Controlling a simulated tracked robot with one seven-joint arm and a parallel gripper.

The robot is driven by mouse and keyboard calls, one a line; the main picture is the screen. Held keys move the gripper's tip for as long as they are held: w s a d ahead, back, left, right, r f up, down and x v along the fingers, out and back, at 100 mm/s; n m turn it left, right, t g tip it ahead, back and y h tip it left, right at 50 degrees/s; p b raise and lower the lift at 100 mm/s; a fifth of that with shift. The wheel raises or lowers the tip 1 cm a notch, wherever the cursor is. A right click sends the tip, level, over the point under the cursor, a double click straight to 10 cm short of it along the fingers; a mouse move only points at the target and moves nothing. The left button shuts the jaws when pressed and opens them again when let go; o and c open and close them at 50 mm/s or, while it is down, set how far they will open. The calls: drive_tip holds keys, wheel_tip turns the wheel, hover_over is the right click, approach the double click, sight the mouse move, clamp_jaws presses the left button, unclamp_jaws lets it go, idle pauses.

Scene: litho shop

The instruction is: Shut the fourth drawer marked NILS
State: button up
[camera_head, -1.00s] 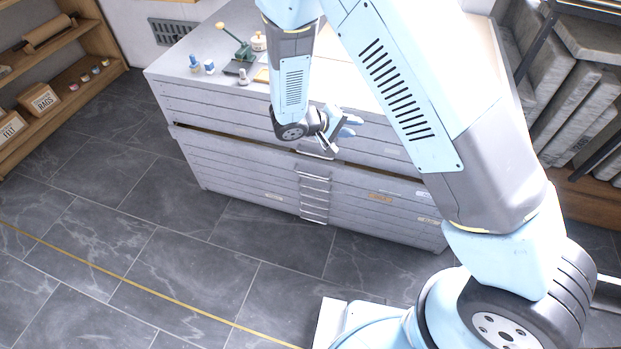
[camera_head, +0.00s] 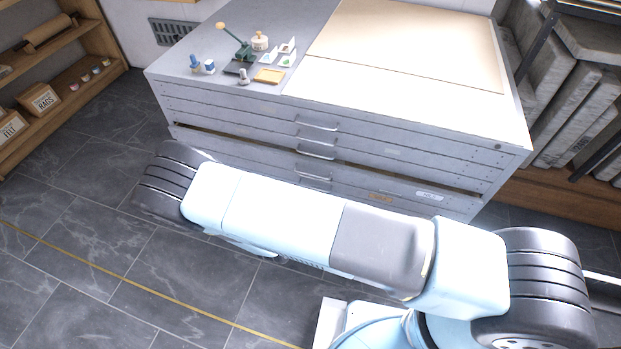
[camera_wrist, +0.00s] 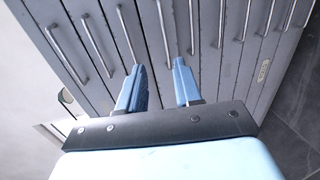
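The grey drawer cabinet (camera_head: 235,105) stands ahead in the head view. A dark gap runs across its front, and the drawer (camera_head: 265,153) under it sticks out a little beyond the ones above. My arm covers the lower drawers and my gripper in the head view. In the wrist view my gripper (camera_wrist: 160,78) is open and empty, its two blue fingers apart, facing the drawer fronts and several bar handles (camera_wrist: 165,35). Contact cannot be told.
The cabinet top holds small bottles (camera_head: 202,65), a green-handled press (camera_head: 238,45) and a large pale sheet (camera_head: 400,65). Shelves (camera_head: 60,95) stand at left, stone slabs (camera_head: 575,110) at right. Tiled floor (camera_head: 80,230) is free at front left.

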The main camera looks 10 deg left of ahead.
drive_tip(key=f+x, duration=0.1)
drive_tip(key=x, duration=1.2)
drive_tip(key=shift+w+y, duration=0.15)
drive_tip(key=shift+y, duration=0.15)
drive_tip(key=shift+a+f, duration=0.1)
drive_tip(key=shift+a, duration=0.05)
drive_tip(key=shift+c, duration=0.2)
drive_tip(key=c, duration=0.6)
drive_tip(key=shift+f, duration=0.1)
idle(0.5)
